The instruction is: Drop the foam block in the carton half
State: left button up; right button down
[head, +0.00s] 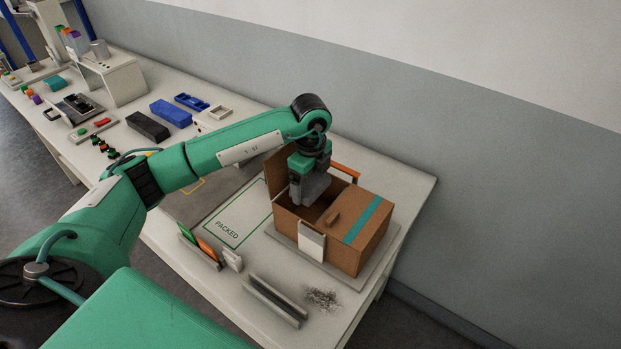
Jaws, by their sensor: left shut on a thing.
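The brown carton (372,241) stands near the right end of the bench. Its right half is closed and has a teal tape strip; its left half is open, with a flap standing up at the back. My left gripper (309,196) points down into the open half, its lower end at about rim height. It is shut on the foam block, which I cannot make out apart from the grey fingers. The carton's inside is dark and mostly hidden by the gripper and front wall. My right gripper is not in view.
A white card (311,243) stands at the carton's front. A grey rail (274,300), upright coloured cards (206,248) and a green-outlined PACKED area (236,222) lie left and in front. Blue (171,113) and black (148,127) blocks lie farther left. A wall runs behind the bench.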

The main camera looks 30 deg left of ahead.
pick_arm(q)
jog(key=o, duration=0.7)
jog(key=shift+r, duration=0.1)
jog(key=shift+r+b, duration=1.4)
jog(key=shift+r, duration=5.4)
jog(key=shift+s+f, duration=0.1)
